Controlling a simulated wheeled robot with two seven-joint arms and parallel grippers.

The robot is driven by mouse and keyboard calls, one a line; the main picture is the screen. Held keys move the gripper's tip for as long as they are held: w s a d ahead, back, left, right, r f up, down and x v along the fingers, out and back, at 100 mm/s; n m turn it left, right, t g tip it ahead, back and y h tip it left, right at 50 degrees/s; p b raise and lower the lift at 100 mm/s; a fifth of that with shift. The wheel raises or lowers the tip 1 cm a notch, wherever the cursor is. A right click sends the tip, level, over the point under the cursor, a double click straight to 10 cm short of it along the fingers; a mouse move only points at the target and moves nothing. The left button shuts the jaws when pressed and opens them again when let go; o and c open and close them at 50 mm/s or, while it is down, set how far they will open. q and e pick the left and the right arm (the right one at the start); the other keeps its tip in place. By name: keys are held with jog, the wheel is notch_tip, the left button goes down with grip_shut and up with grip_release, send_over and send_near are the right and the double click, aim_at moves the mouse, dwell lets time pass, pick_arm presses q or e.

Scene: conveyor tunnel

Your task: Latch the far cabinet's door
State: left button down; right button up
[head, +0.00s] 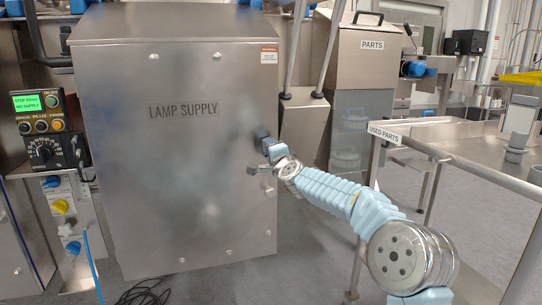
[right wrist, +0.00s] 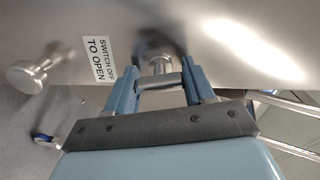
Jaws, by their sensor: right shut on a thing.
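A large steel cabinet marked LAMP SUPPLY (head: 180,175) stands at the left centre of the head view. Its front door looks closed, with no clear gap. My right gripper (head: 266,158) is at the door's right edge, about mid-height. In the right wrist view my right gripper (right wrist: 158,88) has its two blue fingers on either side of a metal latch handle (right wrist: 160,66) and is shut on it. The fingers partly hide the handle, so I cannot tell its exact turn. A round metal knob (right wrist: 27,77) stands out to the left, beside a SWITCH OFF TO OPEN label (right wrist: 97,58). My left gripper is not in view.
A control box with a green screen (head: 40,120) is left of the cabinet. A PARTS bin (head: 372,65) stands behind on the right. A railed USED PARTS table (head: 480,150) is at the right. Dark cable (head: 145,292) lies on the floor in front.

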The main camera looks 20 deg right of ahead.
jog(key=shift+m, duration=1.1)
jog(key=o, duration=1)
jog(key=shift+o, duration=0.2)
jog(key=shift+b, duration=0.3)
jog(key=s+b, duration=0.3)
jog(key=s, duration=1.1)
jog(key=shift+d+b, duration=0.25)
jog(key=shift+b, duration=0.1)
jog(key=shift+w, duration=0.1)
